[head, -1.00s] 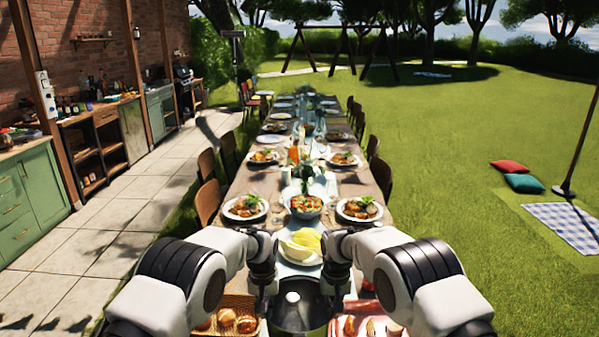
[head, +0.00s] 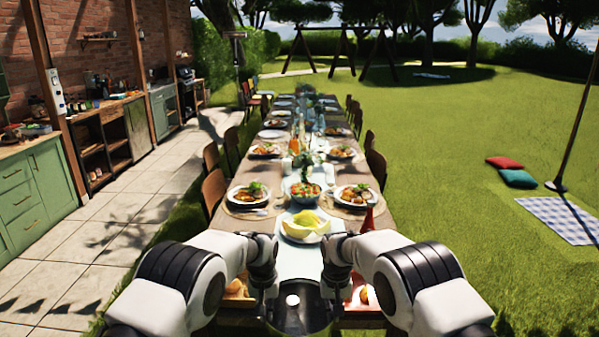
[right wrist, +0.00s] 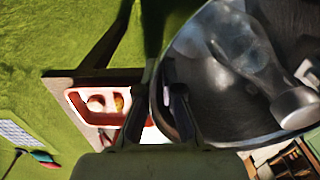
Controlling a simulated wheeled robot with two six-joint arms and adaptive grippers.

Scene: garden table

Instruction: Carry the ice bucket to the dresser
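The ice bucket (head: 300,317) is a dark metal tub between my two grippers at the bottom of the head view. In the right wrist view it (right wrist: 205,95) fills the right side, with a clear bottle (right wrist: 262,65) inside. My right gripper (right wrist: 168,105) has its fingers on either side of the bucket's wall, gripping it. My left gripper (head: 272,290) is at the bucket's left side and appears to grip it; its fingertips are hard to make out. A green cabinet with drawers (head: 35,190), possibly the dresser, stands by the brick wall at left.
The long laid table (head: 262,228) is directly ahead, with a bowl of lemons (head: 303,228) and trays of food (right wrist: 100,105) near its close end. Paving (head: 110,235) at left is clear. Open lawn lies at right.

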